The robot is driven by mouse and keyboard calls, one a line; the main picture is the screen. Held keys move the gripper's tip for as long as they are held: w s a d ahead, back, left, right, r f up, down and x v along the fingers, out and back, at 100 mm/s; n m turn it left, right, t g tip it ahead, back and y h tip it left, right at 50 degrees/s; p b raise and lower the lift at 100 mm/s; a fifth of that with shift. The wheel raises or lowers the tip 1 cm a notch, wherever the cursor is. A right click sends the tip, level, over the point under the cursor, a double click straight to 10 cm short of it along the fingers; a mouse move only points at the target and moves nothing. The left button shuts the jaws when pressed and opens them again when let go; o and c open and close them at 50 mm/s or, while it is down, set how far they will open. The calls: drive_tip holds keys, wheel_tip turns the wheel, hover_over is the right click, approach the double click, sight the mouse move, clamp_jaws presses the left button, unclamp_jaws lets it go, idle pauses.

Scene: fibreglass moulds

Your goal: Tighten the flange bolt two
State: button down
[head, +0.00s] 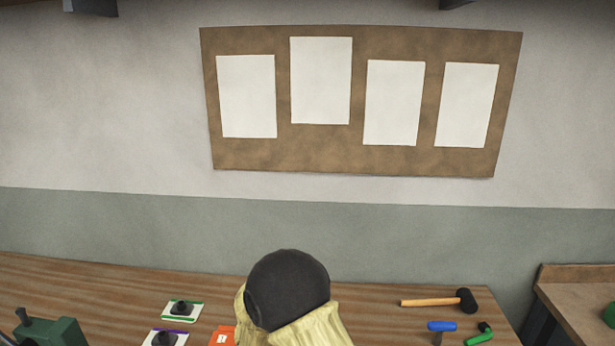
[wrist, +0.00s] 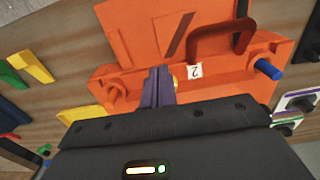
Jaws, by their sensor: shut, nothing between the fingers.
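The wooden bench (head: 100,285) also holds a black-headed mallet (head: 466,300), a blue tool (head: 441,326), a green tool (head: 480,335), a green vise (head: 52,332) and cards with dark knobs (head: 182,309). Yellow pieces (wrist: 38,66) lie left of the mould.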

wheel_tip(320, 180, up, 4)
drive_tip(key=shift+r+p, duration=0.2)
drive_tip(key=shift+p, duration=1.05)
drive_tip(key=s+d+r+t+b, duration=0.1)
drive_tip(key=d+r, duration=0.3)
drive_tip(key=d, duration=0.4)
drive_tip(key=s+d+r+b, duration=0.1)
drive_tip(key=s+d+r, duration=0.2)
drive_tip(key=d, duration=0.6)
drive_tip(key=s+d+r+n+t+b, duration=0.1)
drive_tip(key=s+d+r, duration=0.1)
drive_tip(key=d+r, duration=0.5)
drive_tip(key=shift+s+d+t, duration=0.3)
drive_tip(key=shift+s+d, duration=0.05)
drive_tip(key=shift+d, duration=0.8)
